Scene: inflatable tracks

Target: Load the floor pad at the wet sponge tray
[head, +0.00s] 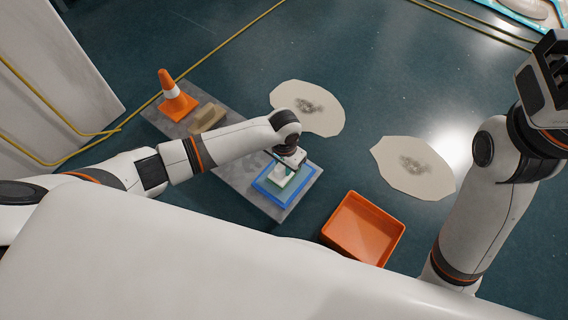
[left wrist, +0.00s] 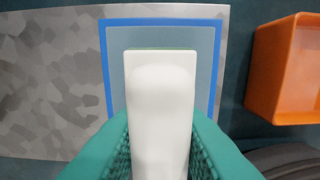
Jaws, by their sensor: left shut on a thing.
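The floor pad is a white block (left wrist: 160,105) with a thin green edge at its far end. My left gripper (head: 286,170) is shut on it, with teal fingers on both sides in the left wrist view (left wrist: 160,150). The sponge tray is a shallow blue-rimmed tray (head: 264,191) on a grey slab; its rim also shows in the left wrist view (left wrist: 160,22). The pad is over the tray's pale inside; I cannot tell whether they touch. My right gripper (head: 543,82) is raised at the upper right, away from the tray; its jaw opening is unclear.
The grey slab (head: 240,172) also bears an orange cone (head: 170,90) and a tan block (head: 207,117). An orange bin (head: 363,229) stands right of the tray. Two pale floor patches with dark smudges (head: 308,108) (head: 414,168) lie beyond. Open floor surrounds them.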

